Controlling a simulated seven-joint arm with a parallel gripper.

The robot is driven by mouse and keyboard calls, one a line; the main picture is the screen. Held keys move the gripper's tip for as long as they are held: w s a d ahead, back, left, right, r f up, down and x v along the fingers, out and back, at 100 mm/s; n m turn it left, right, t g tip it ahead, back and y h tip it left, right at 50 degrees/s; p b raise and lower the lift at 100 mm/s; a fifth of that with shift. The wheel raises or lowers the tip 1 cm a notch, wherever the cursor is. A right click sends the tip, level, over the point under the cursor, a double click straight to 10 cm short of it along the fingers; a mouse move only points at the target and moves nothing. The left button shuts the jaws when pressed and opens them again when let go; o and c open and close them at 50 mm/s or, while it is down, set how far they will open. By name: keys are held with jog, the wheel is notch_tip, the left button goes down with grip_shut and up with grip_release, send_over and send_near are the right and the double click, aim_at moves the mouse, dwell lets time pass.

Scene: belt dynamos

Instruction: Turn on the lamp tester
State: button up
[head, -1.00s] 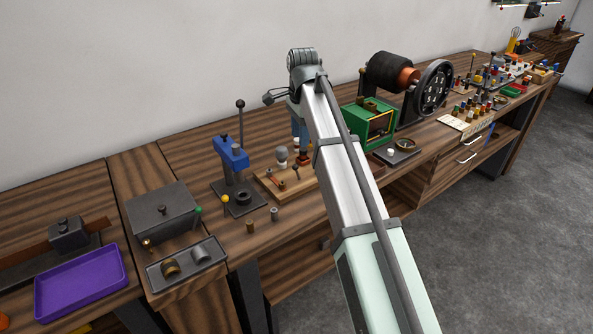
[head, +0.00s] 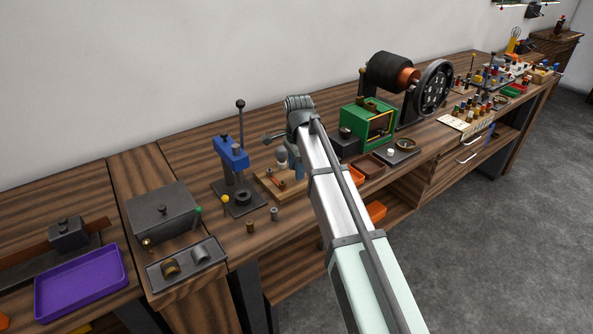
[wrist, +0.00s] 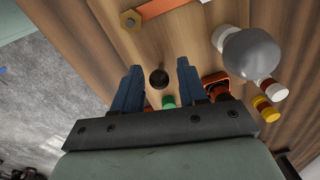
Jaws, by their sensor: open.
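The lamp tester is a wooden board (head: 268,184) with a pale round bulb (head: 282,157), partly hidden behind my arm. In the wrist view its bulb (wrist: 252,54) is grey and lies right of my gripper. My gripper (wrist: 160,64) is open and points down over the board. A dark round knob (wrist: 159,78) shows between its two blue fingers, with no visible contact. A green-ended part (wrist: 169,101) and an orange-and-black part (wrist: 215,82) show near the fingers. A copper strip (wrist: 168,7) with a brass nut (wrist: 130,20) lies beyond the fingertips. I cannot tell the switch's position.
A blue press (head: 232,155) stands left of the board, with two small cylinders (head: 250,227) in front. A green box (head: 368,122) and a large belt wheel machine (head: 433,90) stand to the right. A grey lidded box (head: 163,212) and purple tray (head: 80,284) are further left.

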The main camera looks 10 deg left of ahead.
jog(key=shift+f, duration=0.7)
grip_shut()
